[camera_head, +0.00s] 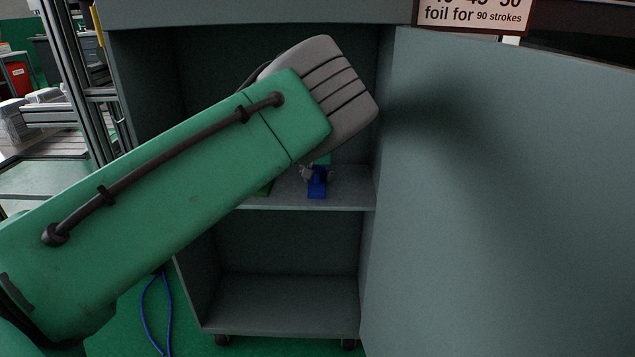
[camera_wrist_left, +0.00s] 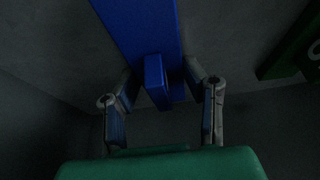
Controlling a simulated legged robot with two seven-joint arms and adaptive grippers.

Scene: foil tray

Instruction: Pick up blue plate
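The blue plate (camera_wrist_left: 135,25) shows in the left wrist view as a long blue piece with a raised blue block, like a handle, at its near end. In the head view a small blue part of it (camera_head: 317,188) shows on the middle shelf, just below my arm. My left gripper (camera_wrist_left: 160,84) has its fingers apart, one on each side of the raised block, with gaps visible. In the head view the gripper (camera_head: 308,173) is mostly hidden behind my green forearm. My right gripper is in neither view.
The plate stands inside a grey cabinet with a middle shelf (camera_head: 345,199) and an empty lower compartment (camera_head: 285,300). A large grey panel (camera_head: 500,200) is at the right. A green object with a white marking (camera_wrist_left: 295,48) lies to the right in the wrist view.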

